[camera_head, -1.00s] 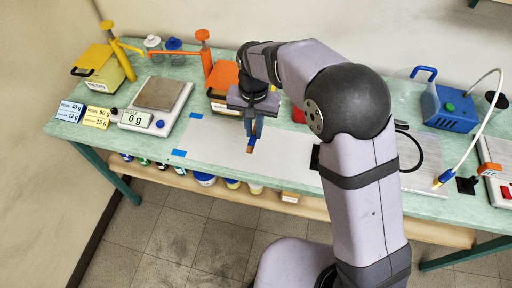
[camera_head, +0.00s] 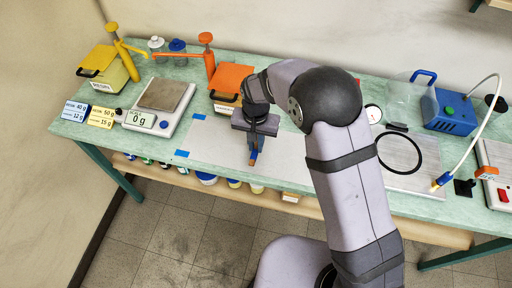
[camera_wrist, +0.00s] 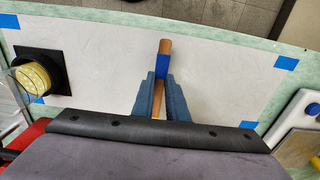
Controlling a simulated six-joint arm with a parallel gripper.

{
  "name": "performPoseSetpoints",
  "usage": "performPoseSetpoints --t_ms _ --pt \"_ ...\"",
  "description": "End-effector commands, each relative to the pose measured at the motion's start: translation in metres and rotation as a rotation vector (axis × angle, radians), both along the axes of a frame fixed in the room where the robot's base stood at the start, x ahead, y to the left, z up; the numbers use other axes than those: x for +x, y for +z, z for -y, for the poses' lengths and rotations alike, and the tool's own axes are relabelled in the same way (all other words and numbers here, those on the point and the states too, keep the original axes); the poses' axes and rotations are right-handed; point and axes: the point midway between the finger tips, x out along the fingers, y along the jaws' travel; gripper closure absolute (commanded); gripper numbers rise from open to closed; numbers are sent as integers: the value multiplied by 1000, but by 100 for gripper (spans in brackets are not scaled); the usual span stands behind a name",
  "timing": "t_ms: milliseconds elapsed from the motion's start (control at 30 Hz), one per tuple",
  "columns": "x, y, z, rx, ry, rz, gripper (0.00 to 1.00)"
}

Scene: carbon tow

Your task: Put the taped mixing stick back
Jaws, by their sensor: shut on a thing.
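My gripper (camera_head: 255,146) is shut on the taped mixing stick (camera_head: 252,161), above the white sheet at the middle of the bench. In the wrist view the brown wooden stick (camera_wrist: 165,46) juts out past the fingertips (camera_wrist: 162,82) with a band of blue tape just beyond them. Part of the stick also shows between the fingers. I cannot tell whether its tip touches the sheet.
The white sheet (camera_head: 215,140) has blue tape at its corners. A black square (camera_wrist: 38,70) with a round yellow-topped thing lies left in the wrist view. A scale (camera_head: 158,105), yellow resin container (camera_head: 108,70) and orange container (camera_head: 230,80) stand behind left. A blue pump (camera_head: 452,110) stands right.

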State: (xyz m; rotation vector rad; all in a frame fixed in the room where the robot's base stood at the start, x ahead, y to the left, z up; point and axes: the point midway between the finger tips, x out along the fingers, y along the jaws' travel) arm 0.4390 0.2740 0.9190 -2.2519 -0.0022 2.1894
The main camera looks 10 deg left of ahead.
Motion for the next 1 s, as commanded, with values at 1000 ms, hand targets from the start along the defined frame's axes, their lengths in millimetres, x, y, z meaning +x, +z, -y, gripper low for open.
performPoseSetpoints --t_ms 1000 --pt "0 -32 0 -1 0 -1 68"
